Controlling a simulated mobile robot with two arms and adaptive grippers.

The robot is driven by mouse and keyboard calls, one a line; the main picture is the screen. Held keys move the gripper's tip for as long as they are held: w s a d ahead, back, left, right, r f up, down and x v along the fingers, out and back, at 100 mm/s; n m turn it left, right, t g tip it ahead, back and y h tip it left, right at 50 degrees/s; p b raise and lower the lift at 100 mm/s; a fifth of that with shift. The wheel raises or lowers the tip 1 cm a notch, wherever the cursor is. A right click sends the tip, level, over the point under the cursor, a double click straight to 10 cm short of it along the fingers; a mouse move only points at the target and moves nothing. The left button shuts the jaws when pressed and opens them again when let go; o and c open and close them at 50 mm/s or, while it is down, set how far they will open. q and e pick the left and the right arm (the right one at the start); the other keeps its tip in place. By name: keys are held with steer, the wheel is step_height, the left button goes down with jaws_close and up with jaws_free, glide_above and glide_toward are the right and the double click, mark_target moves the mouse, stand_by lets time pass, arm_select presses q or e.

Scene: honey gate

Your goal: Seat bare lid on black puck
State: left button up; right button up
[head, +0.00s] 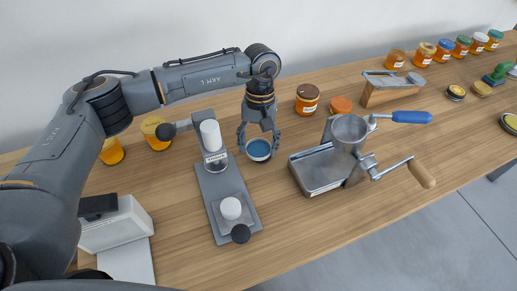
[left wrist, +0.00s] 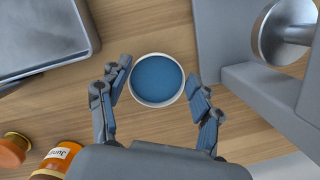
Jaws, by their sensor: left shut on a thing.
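My left gripper (head: 258,146) points down and is shut on a round lid (head: 258,151) with a pale rim and a blue face. The lid also shows between the two fingers in the left wrist view (left wrist: 157,80). It is held over the wooden table, just right of the grey press (head: 215,180). The press has a pale upright cylinder, a white knob on its base plate and a black ball at its front end. I cannot tell for certain which thing is the black puck. My right gripper is not in view.
A metal grinder (head: 350,135) with a tray and handles stands to the right. A brown-lidded honey jar (head: 307,99) and an orange-lidded jar (head: 341,105) stand behind. Several jars line the back right. A white box (head: 115,225) is at front left. Bare table lies front centre.

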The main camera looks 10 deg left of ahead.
arm_select(q)
steer(key=shift+r, duration=0.4)
steer(key=shift+s+p+v, duration=0.15)
steer(key=shift+p+v, duration=0.2)
steer(key=shift+v, duration=0.45)
steer(key=shift+s+p+v, duration=0.2)
steer(key=shift+p+v, duration=0.15)
steer(key=shift+v, duration=0.4)
steer(key=p+v, duration=0.1)
steer(key=v, duration=0.1)
steer(key=s+p+v, duration=0.1)
steer(key=v, duration=0.2)
steer(key=shift+r, duration=0.4)
